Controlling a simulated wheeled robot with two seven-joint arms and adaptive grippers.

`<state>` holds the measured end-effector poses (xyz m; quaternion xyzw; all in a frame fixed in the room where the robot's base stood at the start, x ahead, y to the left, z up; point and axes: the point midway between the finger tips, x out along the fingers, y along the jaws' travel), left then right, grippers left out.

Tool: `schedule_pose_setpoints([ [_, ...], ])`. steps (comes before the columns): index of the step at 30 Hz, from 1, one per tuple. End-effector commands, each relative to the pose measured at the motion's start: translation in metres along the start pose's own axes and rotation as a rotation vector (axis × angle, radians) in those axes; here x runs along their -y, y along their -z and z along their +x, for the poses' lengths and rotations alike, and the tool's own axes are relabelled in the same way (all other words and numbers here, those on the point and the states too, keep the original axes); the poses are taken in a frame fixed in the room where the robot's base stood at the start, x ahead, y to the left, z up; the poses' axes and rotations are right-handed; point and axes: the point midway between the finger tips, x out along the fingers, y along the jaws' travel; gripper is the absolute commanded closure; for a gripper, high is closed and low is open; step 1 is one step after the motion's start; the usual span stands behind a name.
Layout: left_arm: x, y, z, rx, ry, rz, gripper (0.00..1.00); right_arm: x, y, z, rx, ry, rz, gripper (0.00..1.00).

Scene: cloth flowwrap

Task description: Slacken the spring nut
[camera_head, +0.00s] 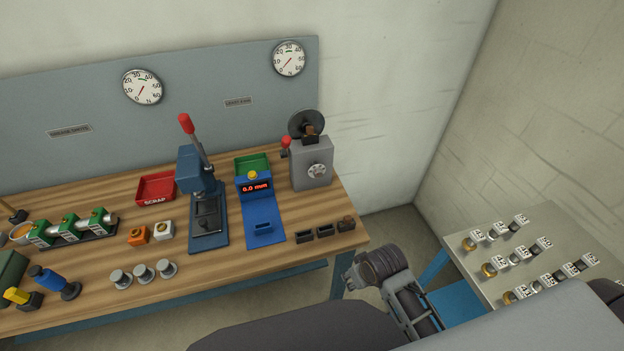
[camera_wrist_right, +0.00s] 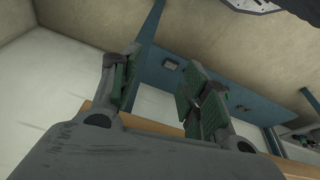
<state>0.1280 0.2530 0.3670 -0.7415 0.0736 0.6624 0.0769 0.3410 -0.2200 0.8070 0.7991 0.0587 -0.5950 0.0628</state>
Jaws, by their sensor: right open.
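A grey box machine (camera_head: 311,165) stands at the right end of the wooden bench, with a pale round knob (camera_head: 318,171) on its front, a dark disc (camera_head: 306,124) on top and a red-tipped lever (camera_head: 286,143) at its left. I cannot tell for certain which part is the spring nut. My right gripper (camera_wrist_right: 162,88) is open and empty in the right wrist view, its green-padded fingers apart. In the head view it is small and partly hidden near my right wrist, off the bench's front right corner, apart from the machine. My left gripper is not in view.
A blue lever press (camera_head: 197,177), a blue unit with a red display (camera_head: 255,188) and a red scrap tray (camera_head: 156,188) stand on the bench (camera_head: 95,278). Small dark trays (camera_head: 325,231) line its right front. A side table (camera_head: 548,218) holds several labelled parts.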

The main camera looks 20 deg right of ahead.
Motion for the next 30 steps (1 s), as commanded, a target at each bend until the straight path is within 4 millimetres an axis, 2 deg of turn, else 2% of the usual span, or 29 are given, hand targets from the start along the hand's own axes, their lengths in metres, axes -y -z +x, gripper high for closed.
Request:
schedule_pose_setpoints([
  [8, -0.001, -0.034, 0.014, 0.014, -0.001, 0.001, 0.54, 0.005, 0.008, -0.038, -0.036, 0.025, 0.026, 0.54],
  [13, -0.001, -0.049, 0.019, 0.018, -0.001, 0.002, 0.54, 0.023, 0.022, -0.053, -0.102, 0.105, 0.102, 0.54],
  [23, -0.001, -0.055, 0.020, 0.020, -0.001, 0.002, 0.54, 0.064, 0.054, -0.062, -0.228, 0.319, 0.313, 0.54],
  [30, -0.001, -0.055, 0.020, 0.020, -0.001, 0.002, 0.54, 0.098, 0.088, -0.075, -0.322, 0.559, 0.574, 0.54],
])
